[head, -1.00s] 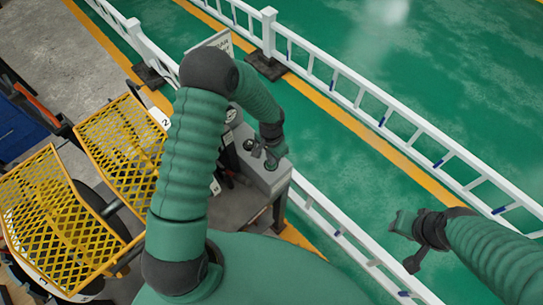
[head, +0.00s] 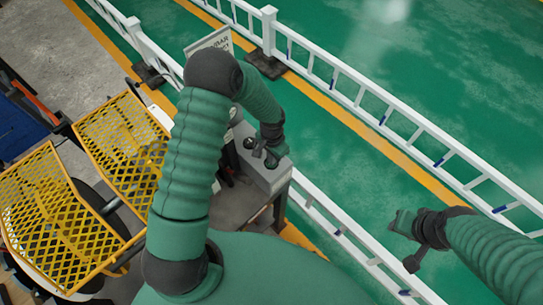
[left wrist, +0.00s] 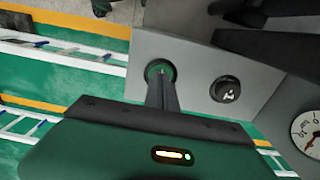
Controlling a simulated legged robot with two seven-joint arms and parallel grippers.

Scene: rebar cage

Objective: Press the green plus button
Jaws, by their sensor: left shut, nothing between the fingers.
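In the left wrist view a round button with a green rim (left wrist: 154,67) sits on a grey panel (left wrist: 195,60). My left gripper (left wrist: 162,78) is shut and empty, its fingertips in front of the button and covering much of its face. I cannot tell whether they touch it, and no plus sign shows. A black round button (left wrist: 225,89) with a white mark is to its right. In the head view the left gripper (head: 271,158) is at the top of the grey control box (head: 273,178). My right gripper (head: 402,222) hangs in free space at the right; its jaw state is unclear.
A dial gauge (left wrist: 306,132) is at the right of the panel. Yellow mesh guards (head: 120,150) stand left of my left arm. A white railing (head: 365,95) runs beyond the box.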

